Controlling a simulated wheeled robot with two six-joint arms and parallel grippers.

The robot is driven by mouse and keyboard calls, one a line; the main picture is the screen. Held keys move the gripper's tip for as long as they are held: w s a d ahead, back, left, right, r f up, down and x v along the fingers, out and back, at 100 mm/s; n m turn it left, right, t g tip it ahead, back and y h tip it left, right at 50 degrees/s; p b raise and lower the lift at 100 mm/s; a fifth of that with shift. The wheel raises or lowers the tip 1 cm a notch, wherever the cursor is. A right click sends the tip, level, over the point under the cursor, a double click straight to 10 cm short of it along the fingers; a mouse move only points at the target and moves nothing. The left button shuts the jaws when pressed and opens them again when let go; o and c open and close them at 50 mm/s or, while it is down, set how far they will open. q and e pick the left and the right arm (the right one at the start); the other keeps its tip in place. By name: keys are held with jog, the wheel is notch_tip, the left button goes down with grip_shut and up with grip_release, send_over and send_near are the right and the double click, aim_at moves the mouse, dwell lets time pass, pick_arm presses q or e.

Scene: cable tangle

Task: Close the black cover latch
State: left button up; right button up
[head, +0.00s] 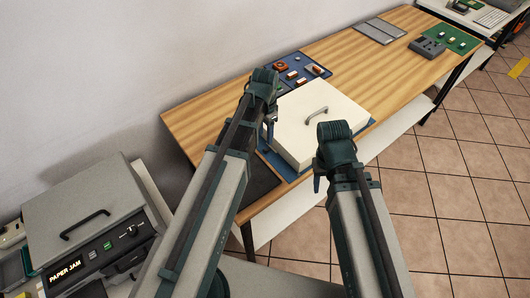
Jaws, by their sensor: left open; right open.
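A cream box-like cover (296,110) with a grey handle (317,114) on top sits on a blue base (277,163) on the wooden table. It looks lowered onto the base. I cannot make out the black latch; my arms hide parts of the cover's near and left edges. My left gripper (270,122) is open at the cover's left edge, its fingers partly hidden by its own wrist. My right gripper (318,178) is open at the cover's near right corner, pointing down. Neither gripper visibly holds anything, and I cannot tell whether either touches the cover.
A blue board with orange and dark parts (300,74) lies behind the cover. The wooden table (355,58) is clear farther back, up to grey panels (379,31) and a green board (457,40). A grey "PAPER JAM" machine (90,225) stands at lower left.

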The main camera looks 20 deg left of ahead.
aim_at(265, 150)
pick_arm(q)
notch_tip(265, 150, down, 8)
jog(key=b, duration=0.6)
jog(key=shift+r+b, duration=0.1)
jog(key=shift+b, duration=0.25)
grip_shut()
dwell(0.8)
